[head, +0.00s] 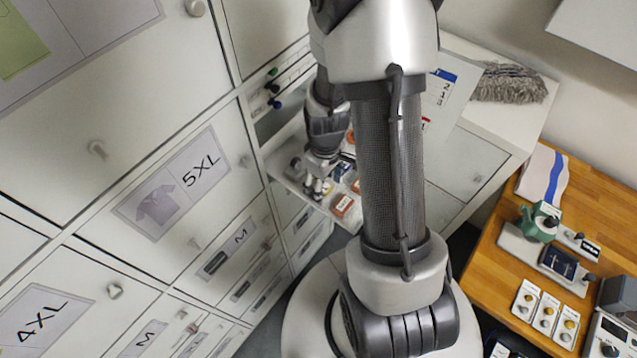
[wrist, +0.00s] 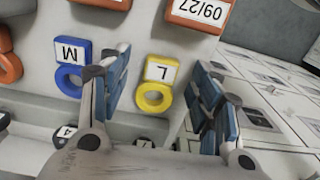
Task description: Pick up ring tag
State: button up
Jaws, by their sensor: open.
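A yellow ring tag (wrist: 155,86) with a white label marked L shows in the wrist view, between the two fingers of my gripper (wrist: 160,84). The fingers are open, one to each side of it; I cannot tell whether they touch it. A blue ring tag (wrist: 70,72) marked M is just left of the left finger. In the head view my gripper (head: 318,186) is low over an open drawer tray, and the ring tags there are too small to tell apart.
White drawer fronts (head: 165,195) stand close to the left of my arm. A wooden table (head: 500,270) is at the right.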

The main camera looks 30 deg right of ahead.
jog(key=shift+c, duration=0.3)
jog(key=c, duration=0.8)
jog(key=shift+r, duration=0.1)
notch_tip(320, 180, up, 20)
jog(key=shift+p, duration=0.7)
